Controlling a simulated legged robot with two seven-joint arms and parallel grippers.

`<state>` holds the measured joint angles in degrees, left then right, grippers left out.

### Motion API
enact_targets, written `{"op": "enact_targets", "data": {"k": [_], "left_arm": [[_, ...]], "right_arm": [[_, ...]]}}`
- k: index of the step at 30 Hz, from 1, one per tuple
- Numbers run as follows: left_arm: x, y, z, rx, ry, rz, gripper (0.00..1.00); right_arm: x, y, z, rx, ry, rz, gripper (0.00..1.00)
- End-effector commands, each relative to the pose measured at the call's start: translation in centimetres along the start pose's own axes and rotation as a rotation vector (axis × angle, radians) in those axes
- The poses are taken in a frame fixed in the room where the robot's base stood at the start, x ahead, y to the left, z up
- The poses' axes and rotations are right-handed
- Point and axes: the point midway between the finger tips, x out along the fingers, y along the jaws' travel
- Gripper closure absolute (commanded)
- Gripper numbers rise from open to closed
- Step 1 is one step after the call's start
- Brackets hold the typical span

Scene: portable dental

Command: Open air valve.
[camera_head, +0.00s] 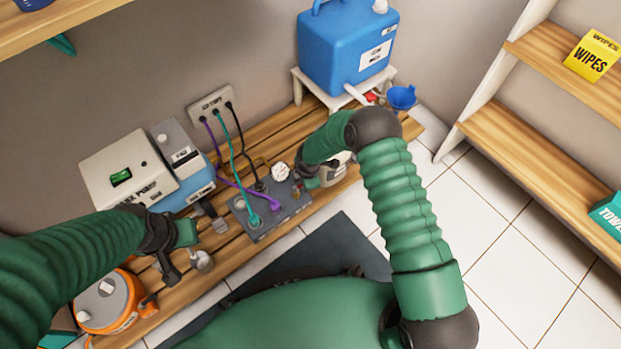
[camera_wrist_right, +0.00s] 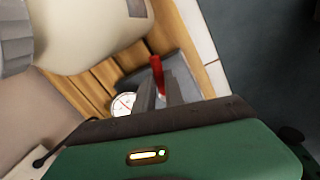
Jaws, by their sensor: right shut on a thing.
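The air valve appears as a red lever (camera_wrist_right: 157,75) at the edge of a dark grey box in the right wrist view. My right gripper (camera_wrist_right: 164,92) is shut on the red lever, with its fingers around the lever's lower part. In the head view my right gripper (camera_head: 308,180) is at the right end of the dark grey box (camera_head: 262,225), and the lever is hidden there. A round white gauge (camera_head: 280,172) stands on the box beside the gripper; it also shows in the wrist view (camera_wrist_right: 124,104). My left gripper (camera_head: 185,262) is above the bench at left; its opening is unclear.
Purple, teal and black hoses run from a wall plate (camera_head: 211,104) to the box. A white-and-blue machine (camera_head: 130,165) stands left, an orange device (camera_head: 108,300) front left. A blue tank (camera_head: 345,45) stands behind, and a pale container (camera_head: 334,170) is close to the right gripper.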

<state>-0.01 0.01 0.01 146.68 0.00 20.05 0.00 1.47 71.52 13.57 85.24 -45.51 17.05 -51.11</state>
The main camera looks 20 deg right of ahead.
Motion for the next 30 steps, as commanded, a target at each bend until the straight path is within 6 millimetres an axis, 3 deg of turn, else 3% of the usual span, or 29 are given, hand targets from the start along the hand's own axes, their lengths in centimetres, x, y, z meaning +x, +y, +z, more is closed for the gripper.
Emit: {"op": "enact_targets", "data": {"k": [12, 30], "left_arm": [[-2.8, 0.0, -0.7, 0.0, 0.0, 0.0, 1.0], [-4.2, 0.0, -1.0, 0.0, 0.0, 0.0, 1.0]], "right_arm": [[-0.5, -1.1, -0.9, 0.379, -0.076, 0.001, 1.0], [-0.5, -2.4, -2.3, 0.932, -0.184, 0.002, 1.0]]}}
